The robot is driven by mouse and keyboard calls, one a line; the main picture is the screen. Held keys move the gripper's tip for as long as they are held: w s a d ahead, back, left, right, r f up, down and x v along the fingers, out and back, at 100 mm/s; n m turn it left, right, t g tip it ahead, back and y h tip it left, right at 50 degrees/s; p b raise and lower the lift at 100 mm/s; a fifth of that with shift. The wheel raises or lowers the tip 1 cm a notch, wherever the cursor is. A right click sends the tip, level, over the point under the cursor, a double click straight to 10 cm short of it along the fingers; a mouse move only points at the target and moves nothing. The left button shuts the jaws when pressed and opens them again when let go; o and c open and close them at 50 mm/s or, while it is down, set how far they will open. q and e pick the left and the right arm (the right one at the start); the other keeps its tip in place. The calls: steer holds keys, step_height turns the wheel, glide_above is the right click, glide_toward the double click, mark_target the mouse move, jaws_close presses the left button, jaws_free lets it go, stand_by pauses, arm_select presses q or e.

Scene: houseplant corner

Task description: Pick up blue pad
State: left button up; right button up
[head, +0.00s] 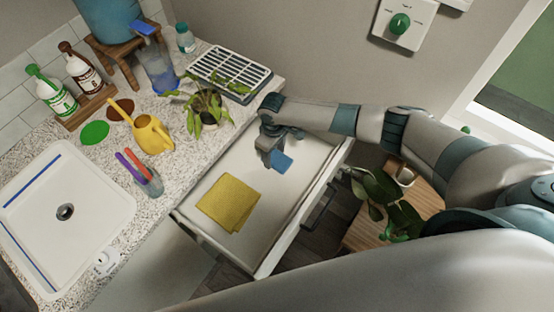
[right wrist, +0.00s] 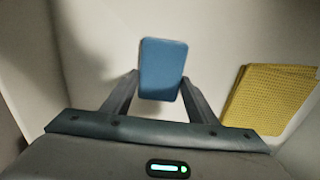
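The blue pad (head: 282,161) is in the right gripper (head: 272,152), over the open white drawer (head: 262,258). In the right wrist view the pad (right wrist: 162,68) sits between the two fingertips (right wrist: 160,88), which meet its sides. The gripper looks shut on it. The pad looks nearer the camera than the drawer floor, but the gap below it is hard to judge. My left gripper is not in view.
A folded yellow cloth (head: 229,203) lies in the drawer, left of the pad. The counter above holds a potted plant (head: 208,108), a drying rack (head: 230,72), a yellow watering can (head: 152,134) and a sink (head: 97,200). A plant on a wooden stand (head: 425,199) is at the right.

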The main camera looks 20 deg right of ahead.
mark_target(274, 157)
steer(key=shift+r, duration=0.15)
step_height(274, 157, up, 10)
steer(key=b, duration=0.2)
steer(key=shift+b, duration=0.3)
stand_by(0.5)
